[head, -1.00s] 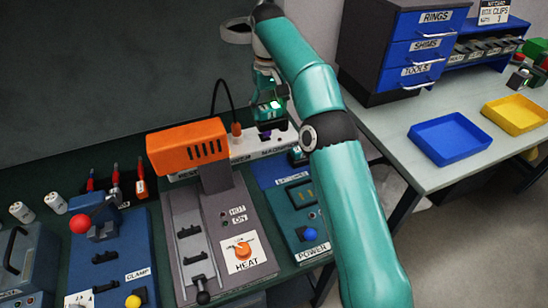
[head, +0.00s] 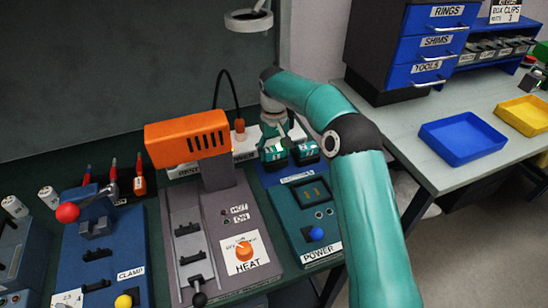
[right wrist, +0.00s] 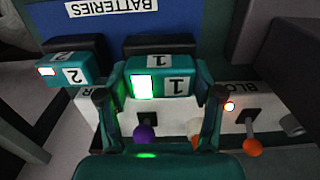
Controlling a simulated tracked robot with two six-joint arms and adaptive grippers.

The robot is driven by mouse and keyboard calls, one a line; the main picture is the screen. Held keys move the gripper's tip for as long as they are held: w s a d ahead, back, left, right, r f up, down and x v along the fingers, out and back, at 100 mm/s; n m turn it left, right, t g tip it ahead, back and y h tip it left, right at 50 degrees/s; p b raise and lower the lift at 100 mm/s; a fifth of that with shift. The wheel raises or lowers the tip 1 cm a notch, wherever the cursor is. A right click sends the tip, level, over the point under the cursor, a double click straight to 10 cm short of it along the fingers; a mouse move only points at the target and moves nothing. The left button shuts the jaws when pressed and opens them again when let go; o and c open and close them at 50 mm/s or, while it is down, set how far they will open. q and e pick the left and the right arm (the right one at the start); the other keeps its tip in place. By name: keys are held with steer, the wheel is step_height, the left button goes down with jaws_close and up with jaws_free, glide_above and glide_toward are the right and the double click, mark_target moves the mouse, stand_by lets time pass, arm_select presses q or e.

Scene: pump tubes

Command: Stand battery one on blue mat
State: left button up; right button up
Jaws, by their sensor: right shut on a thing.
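Battery one (right wrist: 165,82) is a teal block with a black part, a "1" label and a lit green window. In the right wrist view it is between both fingers of my right gripper (right wrist: 160,97), which is shut on it. In the head view, battery one (head: 273,153) is upright under my right gripper (head: 272,140) at the back of the blue mat (head: 298,177). The mat's BATTERIES label shows in the wrist view (right wrist: 115,8). I cannot tell whether its base touches the mat. Battery two (right wrist: 70,70) stands close beside it. My left gripper is out of view.
A white strip (right wrist: 175,128) with purple and orange knobs lies close by the batteries. The orange-headed heat machine (head: 187,137) stands to the left. The POWER panel (head: 312,215) is in front of the mat. Blue (head: 462,140) and yellow (head: 525,116) trays are on the right table.

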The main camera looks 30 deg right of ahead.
mark_target(274, 149)
steer(key=shift+f, duration=1.25)
steer(key=o, duration=1.5)
steer(key=shift+f, duration=0.1)
steer(key=shift+c, duration=0.2)
step_height(274, 149, up, 12)
steer(key=shift+r+p, duration=0.1)
steer(key=shift+p, duration=0.7)
